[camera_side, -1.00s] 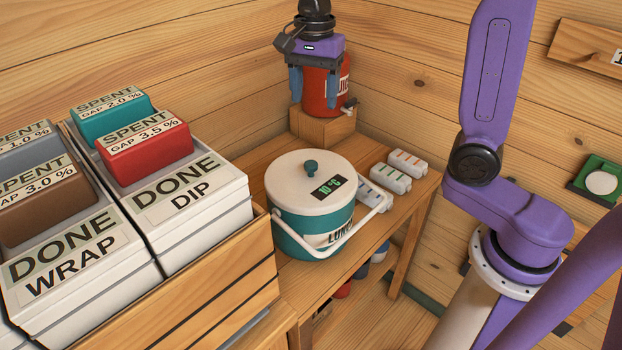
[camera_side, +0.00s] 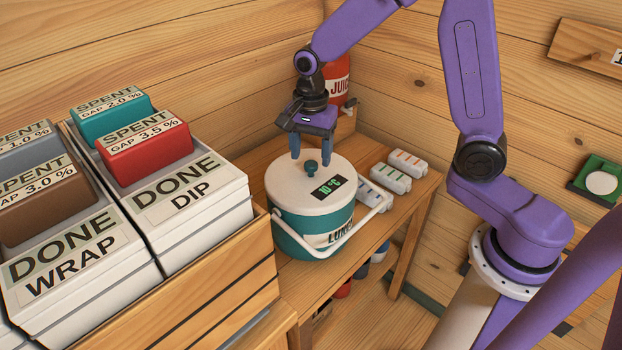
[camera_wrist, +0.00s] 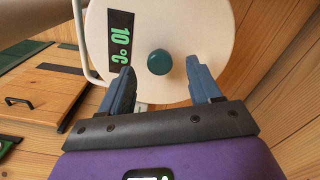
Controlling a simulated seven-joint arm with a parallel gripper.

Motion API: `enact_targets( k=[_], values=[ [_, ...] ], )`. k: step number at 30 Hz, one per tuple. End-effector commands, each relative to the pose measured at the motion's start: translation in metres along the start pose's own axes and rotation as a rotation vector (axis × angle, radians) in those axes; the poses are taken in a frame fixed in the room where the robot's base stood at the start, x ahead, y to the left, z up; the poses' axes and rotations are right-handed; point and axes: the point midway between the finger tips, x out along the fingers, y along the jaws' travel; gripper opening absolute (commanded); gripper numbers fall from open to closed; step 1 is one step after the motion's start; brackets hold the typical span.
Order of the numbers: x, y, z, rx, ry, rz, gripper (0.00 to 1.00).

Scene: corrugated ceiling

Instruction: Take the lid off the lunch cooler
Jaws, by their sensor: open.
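The lunch cooler (camera_side: 305,233) is a teal round tub on the wooden shelf, with a white handle (camera_side: 345,245) lowered at its front. Its cream lid (camera_side: 288,183) is on, with a teal knob (camera_side: 311,168) in the middle and a display reading 10 °C. My gripper (camera_side: 311,161) is open just above the lid, its blue fingers pointing down near the knob. In the wrist view the knob (camera_wrist: 159,62) lies between and just beyond the two fingertips (camera_wrist: 160,78), with space on both sides. I cannot tell whether the fingers reach down to knob height.
A red juice container (camera_side: 338,90) stands behind my gripper. Several small white packs (camera_side: 391,178) lie right of the cooler. A wooden crate (camera_side: 215,285) with white boxes labelled DONE WRAP and DONE DIP (camera_side: 205,223) stands close on the left.

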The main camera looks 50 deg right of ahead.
Motion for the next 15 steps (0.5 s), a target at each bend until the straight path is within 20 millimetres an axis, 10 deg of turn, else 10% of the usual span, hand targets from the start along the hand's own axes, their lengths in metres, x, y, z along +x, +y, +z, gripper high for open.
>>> enact_targets(
  k=[13, 15],
  values=[
    [0.021, 0.000, 0.000, 0.001, 0.000, 0.000, 0.63],
    [0.021, 0.000, 0.000, 0.001, 0.000, 0.000, 0.44]
  ],
)
